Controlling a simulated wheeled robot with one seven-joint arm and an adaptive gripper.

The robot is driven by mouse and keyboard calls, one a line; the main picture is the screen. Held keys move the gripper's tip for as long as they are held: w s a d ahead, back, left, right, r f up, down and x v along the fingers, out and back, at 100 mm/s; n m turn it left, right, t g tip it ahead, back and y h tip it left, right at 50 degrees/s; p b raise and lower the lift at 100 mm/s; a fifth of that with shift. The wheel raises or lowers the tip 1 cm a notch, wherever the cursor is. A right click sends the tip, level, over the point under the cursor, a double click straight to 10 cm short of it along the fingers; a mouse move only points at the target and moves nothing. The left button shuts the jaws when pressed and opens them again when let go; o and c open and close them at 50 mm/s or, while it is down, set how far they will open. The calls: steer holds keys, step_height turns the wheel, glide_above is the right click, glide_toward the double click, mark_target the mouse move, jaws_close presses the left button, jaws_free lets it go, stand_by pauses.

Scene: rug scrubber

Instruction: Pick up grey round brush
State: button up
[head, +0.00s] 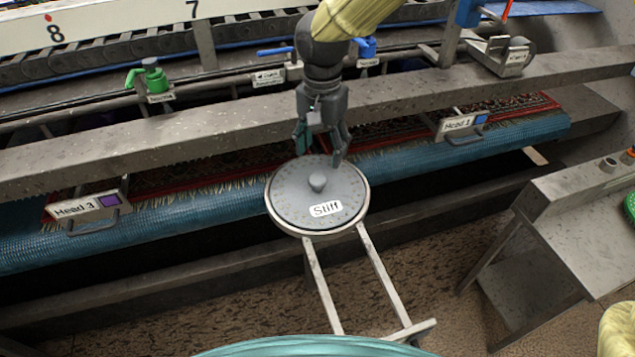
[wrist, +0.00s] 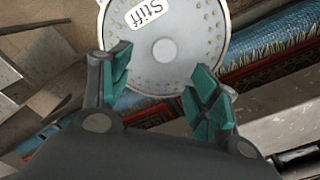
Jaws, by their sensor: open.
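The grey round brush (head: 290,200) is a flat disc with a central knob and a white label reading "Stiff". It lies on a round metal stand (head: 290,229) in the middle of the head view. The brush also shows in the wrist view (wrist: 187,70), with its knob between and beyond my fingers. My gripper (head: 320,150) is open and empty, at the brush's far edge in the head view. Its fingers have teal pads in the wrist view (wrist: 160,97). I cannot tell whether a fingertip touches the brush.
A red patterned rug (head: 240,168) and a blue roller (head: 220,204) run behind the stand. A metal beam (head: 180,142) crosses above them. Signs "Head 3" (head: 85,207) and "Head 1" (head: 458,124) flank the stand. A metal table (head: 575,205) stands at the right.

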mark_target(318, 177)
step_height(318, 177, down, 4)
steer(key=shift+p, duration=0.35)
steer(key=shift+s+a+f, duration=0.1)
steer(key=shift+s+f, duration=0.05)
steer(key=shift+f, duration=0.25)
steer(key=shift+a+f+p, duration=0.15)
steer(key=shift+f+p, duration=0.3)
steer(key=shift+f, duration=0.15)
steer(key=shift+a+f+p, duration=0.15)
steer(key=shift+f+p, duration=0.25)
steer(key=shift+f, duration=1.4)
jaws_close()
